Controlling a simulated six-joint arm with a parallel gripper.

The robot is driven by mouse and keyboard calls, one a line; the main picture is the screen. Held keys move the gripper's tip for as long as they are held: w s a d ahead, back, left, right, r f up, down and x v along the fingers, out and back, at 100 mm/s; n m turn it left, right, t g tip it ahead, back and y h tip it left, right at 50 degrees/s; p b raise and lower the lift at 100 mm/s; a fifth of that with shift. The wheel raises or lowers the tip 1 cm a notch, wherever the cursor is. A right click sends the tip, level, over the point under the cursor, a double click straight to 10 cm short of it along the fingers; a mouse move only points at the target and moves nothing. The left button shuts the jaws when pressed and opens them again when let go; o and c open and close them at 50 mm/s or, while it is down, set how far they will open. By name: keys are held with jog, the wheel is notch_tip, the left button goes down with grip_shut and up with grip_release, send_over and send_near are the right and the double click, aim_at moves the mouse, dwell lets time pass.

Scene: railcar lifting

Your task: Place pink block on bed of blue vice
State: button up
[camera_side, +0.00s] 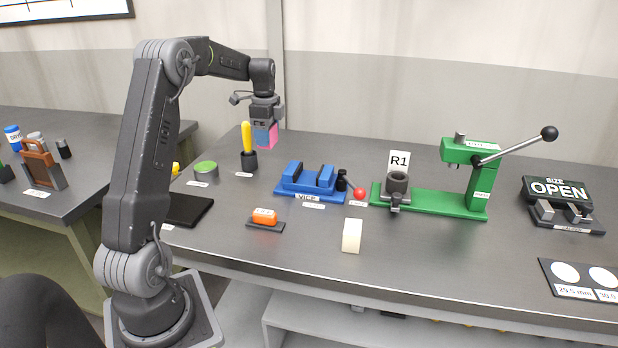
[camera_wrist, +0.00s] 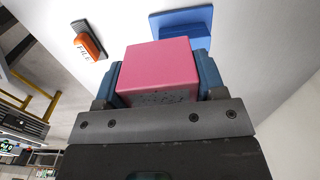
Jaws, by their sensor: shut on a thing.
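The pink block (camera_wrist: 158,68) is between the two blue fingers of my gripper (camera_wrist: 160,85) in the wrist view, and the fingers are shut on it. In the side view the pink block (camera_side: 272,134) hangs in my gripper (camera_side: 264,136), above the table and behind and left of the vice. The blue vice (camera_side: 310,180) stands on the table with its two jaws apart and its bed between them. A black and red handle is at its right end. In the wrist view part of the blue vice (camera_wrist: 185,22) shows beyond the block.
A yellow-handled tool (camera_side: 247,139) stands upright in a black holder below and left of my gripper. An orange file (camera_side: 264,216) and a cream block (camera_side: 352,236) lie in front of the vice. A green press (camera_side: 432,200) stands to its right.

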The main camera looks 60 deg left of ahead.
send_over(309, 178)
notch_tip(309, 178, down, 7)
jog(key=shift+w+a+r, duration=0.1)
jog(key=shift+a, duration=0.05)
jog(key=shift+f, duration=2.05)
jog(key=o, duration=1.2)
jog(key=shift+f, duration=0.15)
jog(key=shift+c, duration=0.2)
